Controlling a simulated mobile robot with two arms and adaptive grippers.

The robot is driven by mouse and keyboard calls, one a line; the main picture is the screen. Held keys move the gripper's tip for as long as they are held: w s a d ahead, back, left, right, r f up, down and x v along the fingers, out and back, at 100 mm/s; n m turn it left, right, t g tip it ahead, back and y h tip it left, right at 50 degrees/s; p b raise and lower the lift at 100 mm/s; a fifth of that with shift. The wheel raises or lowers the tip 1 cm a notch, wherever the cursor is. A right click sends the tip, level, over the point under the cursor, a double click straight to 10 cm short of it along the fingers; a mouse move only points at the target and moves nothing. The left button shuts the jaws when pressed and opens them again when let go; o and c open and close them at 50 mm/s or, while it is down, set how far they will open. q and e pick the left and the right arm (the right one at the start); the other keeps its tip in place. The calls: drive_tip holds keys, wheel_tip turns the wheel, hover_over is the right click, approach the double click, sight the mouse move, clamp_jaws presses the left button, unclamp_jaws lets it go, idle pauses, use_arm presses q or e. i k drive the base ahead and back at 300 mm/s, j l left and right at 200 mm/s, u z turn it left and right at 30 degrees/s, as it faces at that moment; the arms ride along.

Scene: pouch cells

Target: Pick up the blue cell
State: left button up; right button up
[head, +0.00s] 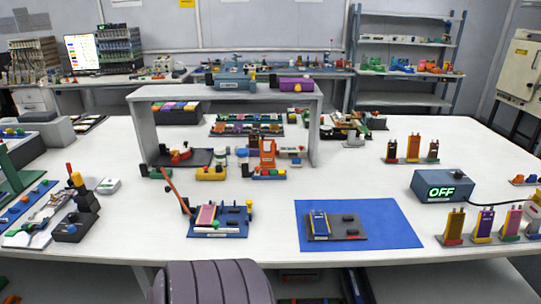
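A blue cell (319,223) with a pale border and small tabs at its top sits on a dark grey fixture (350,235). The fixture lies on a blue mat (391,215) at the front of the white table, right of centre. Several other cells stand upright in small bases at the front right, among them an orange one (454,225), a purple one (483,224) and a pink one (512,221). Neither of my grippers shows in the head view.
A blue-grey box (440,186) reading OFF stands behind the right-hand cells, with a cable. A blue fixture with a pink cell (206,215) lies left of the mat. A grey shelf (222,96) spans the table's middle. The mat's right part is bare.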

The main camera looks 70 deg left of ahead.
sight(320, 227)
drive_tip(key=u, duration=1.85)
